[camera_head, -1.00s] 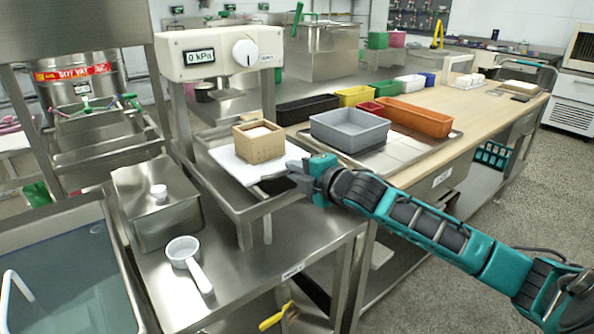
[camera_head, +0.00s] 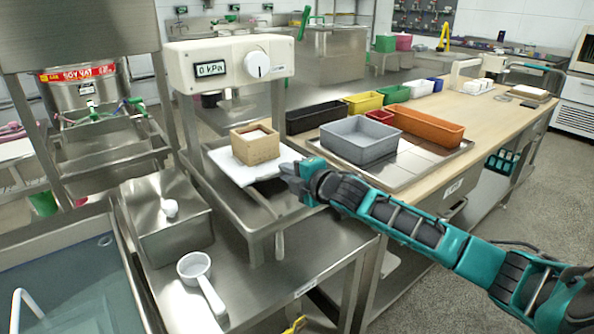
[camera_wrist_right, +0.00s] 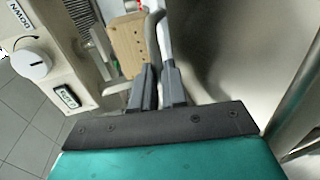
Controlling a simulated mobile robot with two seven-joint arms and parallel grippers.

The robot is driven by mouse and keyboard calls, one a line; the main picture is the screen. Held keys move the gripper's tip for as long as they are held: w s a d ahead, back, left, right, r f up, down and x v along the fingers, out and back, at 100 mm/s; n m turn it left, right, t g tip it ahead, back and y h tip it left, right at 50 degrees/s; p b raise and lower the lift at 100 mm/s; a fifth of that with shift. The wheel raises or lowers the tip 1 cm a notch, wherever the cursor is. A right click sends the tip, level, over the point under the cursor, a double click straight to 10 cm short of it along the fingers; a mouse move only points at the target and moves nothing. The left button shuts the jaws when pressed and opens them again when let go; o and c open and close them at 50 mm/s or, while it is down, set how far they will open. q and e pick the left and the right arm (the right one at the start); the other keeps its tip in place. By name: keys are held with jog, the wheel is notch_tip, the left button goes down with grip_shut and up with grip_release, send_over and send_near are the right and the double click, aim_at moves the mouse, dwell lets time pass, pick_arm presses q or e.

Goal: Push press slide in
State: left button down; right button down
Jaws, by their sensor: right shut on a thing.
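The press slide (camera_head: 226,163) is a white plate that partly sticks out of the metal press tray (camera_head: 262,221), under the cream press head (camera_head: 230,63). A perforated wooden mould box (camera_head: 254,148) sits upright on the slide, below and in front of the head; its side also shows in the wrist view (camera_wrist_right: 129,44). My right gripper (camera_head: 291,171) is at the slide's outer edge. In the wrist view its fingers (camera_wrist_right: 158,72) are shut on the slide's grey handle, which is partly hidden by them. My left gripper is not in view.
A grey bin (camera_head: 359,141) stands just behind my right gripper, with an orange tray (camera_head: 425,127) beyond it. A white ladle (camera_head: 199,278) lies on the front bench, near a metal box (camera_head: 166,215). A water-filled basin (camera_head: 70,290) is at the lower left.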

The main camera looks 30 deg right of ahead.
aim_at(266, 156)
jog(key=x, duration=0.2)
jog(key=r+x, duration=0.1)
jog(key=x, duration=0.5)
jog(key=shift+w+r+p, duration=0.25)
jog(key=shift+w+p, duration=0.05)
jog(key=shift+p, duration=0.05)
jog(key=shift+w, duration=0.2)
jog(key=shift+w+r, duration=0.1)
jog(key=shift+r, duration=0.1)
jog(key=c, duration=1.6)
grip_release()
jog(key=o, duration=0.3)
jog(key=shift+w, duration=0.25)
jog(key=shift+o, duration=0.7)
jog(key=shift+s, duration=0.1)
